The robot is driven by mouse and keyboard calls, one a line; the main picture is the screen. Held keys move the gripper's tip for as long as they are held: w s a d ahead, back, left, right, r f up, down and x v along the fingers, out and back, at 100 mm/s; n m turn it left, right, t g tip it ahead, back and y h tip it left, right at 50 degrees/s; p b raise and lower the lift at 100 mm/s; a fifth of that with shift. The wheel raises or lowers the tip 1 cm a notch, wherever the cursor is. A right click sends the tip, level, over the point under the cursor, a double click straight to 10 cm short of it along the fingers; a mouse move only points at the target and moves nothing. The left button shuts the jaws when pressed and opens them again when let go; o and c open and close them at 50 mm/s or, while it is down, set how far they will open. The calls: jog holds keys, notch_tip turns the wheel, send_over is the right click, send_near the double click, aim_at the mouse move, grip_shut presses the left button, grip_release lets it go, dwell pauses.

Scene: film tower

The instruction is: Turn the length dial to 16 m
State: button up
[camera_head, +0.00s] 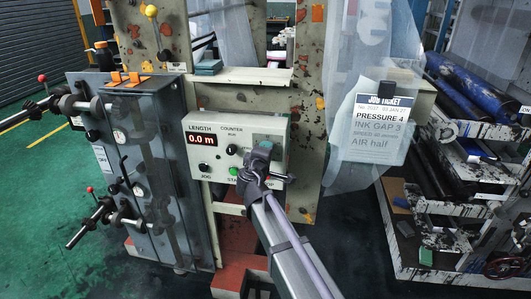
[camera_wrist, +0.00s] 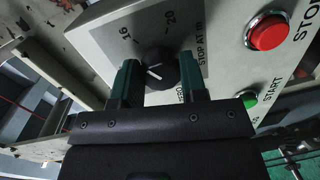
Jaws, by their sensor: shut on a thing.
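The length dial (camera_wrist: 156,62) is a dark round knob on the pale control box, with 16 and 20 printed beside it and "STOP AT" lettering to its right in the wrist view. A short white mark shows on the knob, but I cannot tell which number it points to. My gripper (camera_wrist: 157,76) has its two green fingers on either side of the knob, shut on it. In the head view my gripper (camera_head: 258,157) is at the right part of the control box (camera_head: 210,122) and hides the dial. The length display (camera_head: 203,140) reads 0.0 m.
A red STOP button (camera_wrist: 268,31) and a green START button (camera_wrist: 245,98) sit close to my gripper. A counter knob (camera_head: 231,150) is left of it. A job ticket (camera_head: 383,122) hangs at the right. A grey unit with levers (camera_head: 140,160) stands at the left.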

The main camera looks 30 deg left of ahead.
dwell(0.3)
jog(key=o, duration=0.9)
jog(key=p+v, duration=0.1)
jog(key=v, duration=0.9)
jog(key=shift+s+d+r, duration=0.1)
jog(key=shift+s+d, duration=0.1)
jog(key=shift+s, duration=0.15)
